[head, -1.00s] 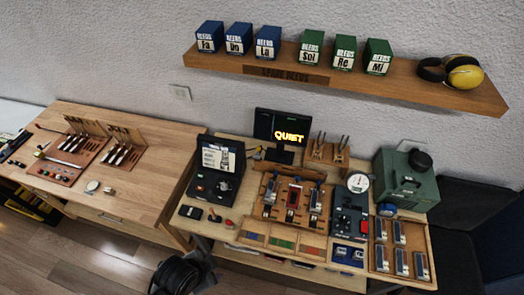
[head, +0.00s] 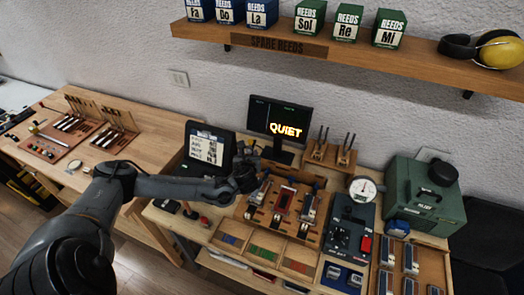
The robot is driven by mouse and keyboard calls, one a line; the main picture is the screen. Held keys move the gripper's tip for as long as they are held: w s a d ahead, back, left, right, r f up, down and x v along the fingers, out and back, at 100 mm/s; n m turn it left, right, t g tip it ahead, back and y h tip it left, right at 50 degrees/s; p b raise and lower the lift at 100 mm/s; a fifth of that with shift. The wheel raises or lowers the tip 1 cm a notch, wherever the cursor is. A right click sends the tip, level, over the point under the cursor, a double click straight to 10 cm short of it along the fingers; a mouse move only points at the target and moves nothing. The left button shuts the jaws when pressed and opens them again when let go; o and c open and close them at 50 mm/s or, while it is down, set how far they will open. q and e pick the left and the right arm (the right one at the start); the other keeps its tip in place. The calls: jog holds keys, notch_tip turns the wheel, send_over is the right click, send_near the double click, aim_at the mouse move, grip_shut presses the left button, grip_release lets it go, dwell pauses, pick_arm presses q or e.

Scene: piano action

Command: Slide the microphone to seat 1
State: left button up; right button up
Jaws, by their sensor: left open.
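My left gripper (head: 246,178) is open. It hangs over the left end of the wooden board (head: 316,243) on the right-hand bench, in front of the monitor. Seat 1 carries no label that I can read. My right gripper is not in view.
The monitor (head: 281,118) reads QUIET. A tablet-like display (head: 207,147) stands behind my left arm. A dial gauge (head: 362,188), a dark control box (head: 350,225) and a green case (head: 424,193) stand to the right. A shelf (head: 400,52) runs above.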

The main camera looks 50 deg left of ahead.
aim_at(250, 141)
pick_arm(q)
jog(key=x, duration=0.3)
jog(key=r+x, duration=0.1)
jog(key=x, duration=0.3)
jog(key=w+x, duration=0.1)
jog(key=x, duration=0.3)
jog(key=shift+s+r, duration=0.1)
jog(key=shift+r, duration=0.1)
grip_shut()
